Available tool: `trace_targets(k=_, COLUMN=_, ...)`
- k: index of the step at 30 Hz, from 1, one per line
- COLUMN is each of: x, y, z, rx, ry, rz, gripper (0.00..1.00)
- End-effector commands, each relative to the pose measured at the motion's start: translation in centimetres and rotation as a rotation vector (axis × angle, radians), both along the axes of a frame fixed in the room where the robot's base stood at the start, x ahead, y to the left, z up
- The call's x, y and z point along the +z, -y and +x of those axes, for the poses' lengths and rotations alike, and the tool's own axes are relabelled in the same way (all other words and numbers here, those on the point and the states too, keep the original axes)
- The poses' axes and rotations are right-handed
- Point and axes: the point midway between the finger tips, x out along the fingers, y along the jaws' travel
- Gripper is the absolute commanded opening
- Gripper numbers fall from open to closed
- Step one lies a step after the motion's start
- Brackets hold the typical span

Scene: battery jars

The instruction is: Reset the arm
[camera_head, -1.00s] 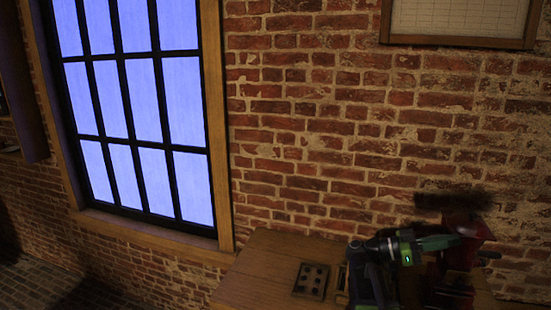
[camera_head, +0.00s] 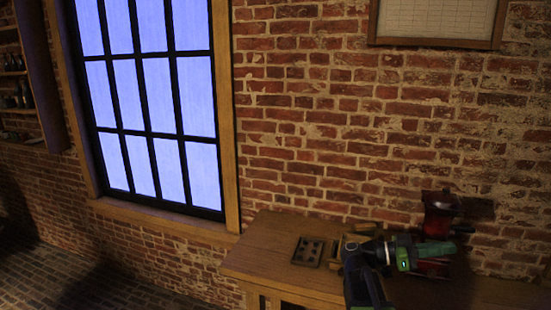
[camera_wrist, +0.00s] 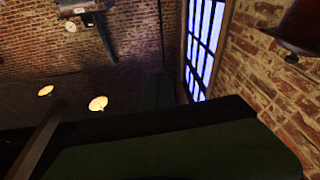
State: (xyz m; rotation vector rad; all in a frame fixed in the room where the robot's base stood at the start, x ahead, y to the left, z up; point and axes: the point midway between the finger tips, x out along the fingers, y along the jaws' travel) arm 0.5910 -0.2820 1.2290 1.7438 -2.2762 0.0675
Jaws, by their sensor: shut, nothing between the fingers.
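My arm rises from the lower edge of the head view, and my gripper (camera_head: 440,249) points right with green fingers. It is shut with nothing held. In the picture it overlaps a red and dark device (camera_head: 441,214) on the wooden bench (camera_head: 262,258); I cannot tell whether they touch. The wrist view shows a large dark green part of my gripper (camera_wrist: 170,155) across the bottom.
A dark plate with round holes (camera_head: 308,251) lies on the bench, left of my arm. A barred window (camera_head: 150,110) and a framed chart (camera_head: 438,20) are on the brick wall. Shelves (camera_head: 15,90) stand at far left. Brick floor shows at lower left.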

Motion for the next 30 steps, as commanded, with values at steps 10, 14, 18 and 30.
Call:
trace_targets(k=10, x=-9.5, y=-2.4, z=-0.4, rx=0.066, ry=-0.118, rz=0.437, gripper=0.0)
trace_targets(k=14, x=-14.9, y=-4.8, z=-0.6, rx=0.126, ry=-0.242, rz=0.691, gripper=0.0)
trace_targets(k=18, x=-22.1, y=-10.5, z=-1.1, rx=0.283, ry=-0.461, rz=1.07, gripper=0.0)
trace_targets(k=30, x=-29.5, y=-28.4, z=-1.5, rx=1.128, ry=-1.068, rz=1.67, gripper=0.0)
